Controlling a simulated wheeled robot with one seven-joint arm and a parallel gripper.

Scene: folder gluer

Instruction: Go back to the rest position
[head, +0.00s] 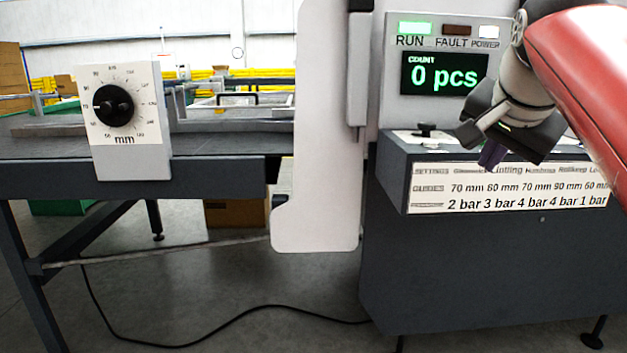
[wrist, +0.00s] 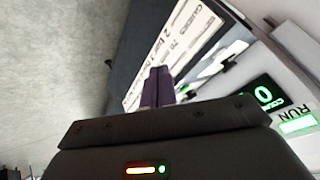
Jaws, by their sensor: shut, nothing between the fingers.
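My gripper (head: 491,156) is at the right of the head view, in front of the control panel and just above the settings label. Its fingers are together with nothing between them. In the wrist view, the purple fingertips (wrist: 158,86) are closed side by side, pointing toward the settings label (wrist: 172,50). I cannot tell whether the fingertips touch the console. The red arm link comes in from the upper right of the head view.
The control panel (head: 443,110) shows a green RUN lamp and "0 pcs". A console (head: 460,250) stands below it. A white guard (head: 318,150) hangs mid-view. At left, a dial (head: 113,106) marked in mm is on the machine table (head: 220,178). A black cable (head: 235,318) lies on the floor.

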